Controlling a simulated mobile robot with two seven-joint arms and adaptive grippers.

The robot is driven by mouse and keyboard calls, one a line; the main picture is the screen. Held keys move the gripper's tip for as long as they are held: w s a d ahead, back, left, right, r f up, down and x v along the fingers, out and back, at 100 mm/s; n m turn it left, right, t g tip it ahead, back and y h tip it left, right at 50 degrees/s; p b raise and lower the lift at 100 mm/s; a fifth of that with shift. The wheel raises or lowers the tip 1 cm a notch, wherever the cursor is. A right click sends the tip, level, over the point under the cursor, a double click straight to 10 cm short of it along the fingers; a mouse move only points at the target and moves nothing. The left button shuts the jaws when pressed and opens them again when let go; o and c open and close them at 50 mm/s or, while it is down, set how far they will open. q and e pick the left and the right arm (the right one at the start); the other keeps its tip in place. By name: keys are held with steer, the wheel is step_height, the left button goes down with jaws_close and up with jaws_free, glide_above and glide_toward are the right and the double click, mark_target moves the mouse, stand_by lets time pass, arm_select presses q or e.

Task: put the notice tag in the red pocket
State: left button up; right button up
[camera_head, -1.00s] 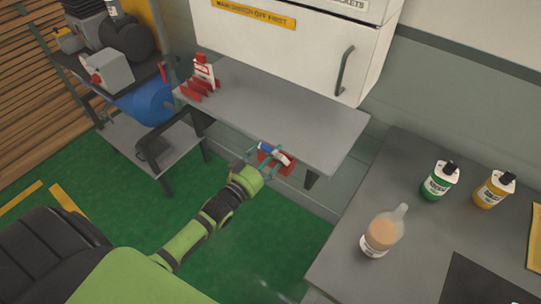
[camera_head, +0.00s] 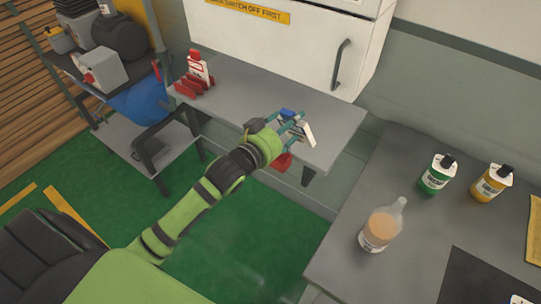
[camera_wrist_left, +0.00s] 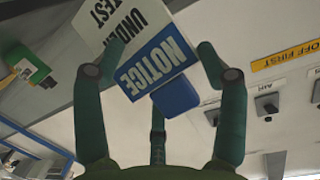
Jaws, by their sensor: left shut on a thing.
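My left gripper (camera_head: 291,124) is shut on the notice tag (camera_head: 309,133), a white and blue plate with a blue block (camera_head: 287,114). It is held tilted near the front edge of the grey shelf. In the left wrist view the tag (camera_wrist_left: 160,58) reads NOTICE on blue and UNDER TEST on white, between my fingers (camera_wrist_left: 161,52). A red piece (camera_head: 283,161) shows just below the gripper at the shelf front, partly hidden; I cannot tell whether it is a pocket. Red slotted holders (camera_head: 187,86) stand at the shelf's left end. My right gripper is not in view.
A red and white tag-like thing (camera_head: 199,68) stands by the red holders. The grey shelf (camera_head: 240,98) is clear in its middle, below a white cabinet (camera_head: 290,45). A bench (camera_head: 340,262) at the right bears a clear bottle (camera_head: 381,229), a green bottle (camera_head: 437,174) and a yellow one (camera_head: 491,182).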

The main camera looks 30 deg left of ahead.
mark_target(307, 128)
arm_select(q)
steer(key=d, duration=0.1)
steer(key=d+r+g, duration=0.1)
steer(key=d, duration=0.1)
steer(key=w+d+m+g, duration=0.1)
steer(key=d, duration=0.1)
steer(key=shift+d+r+y+b, duration=0.15)
steer(key=shift+r+y+b, duration=0.1)
steer(key=shift+y+b, duration=0.1)
steer(key=shift+s+r+g+y, duration=0.1)
steer(key=shift+s+g+y, duration=0.5)
steer(key=shift+g, duration=0.3)
steer(key=w+a+f+p, duration=0.1)
steer(key=a+f+p, duration=0.2)
steer(key=a+f, duration=0.7)
steer(key=shift+a+f, duration=0.35)
steer(key=shift+a, duration=0.15)
steer(key=shift+w, duration=0.1)
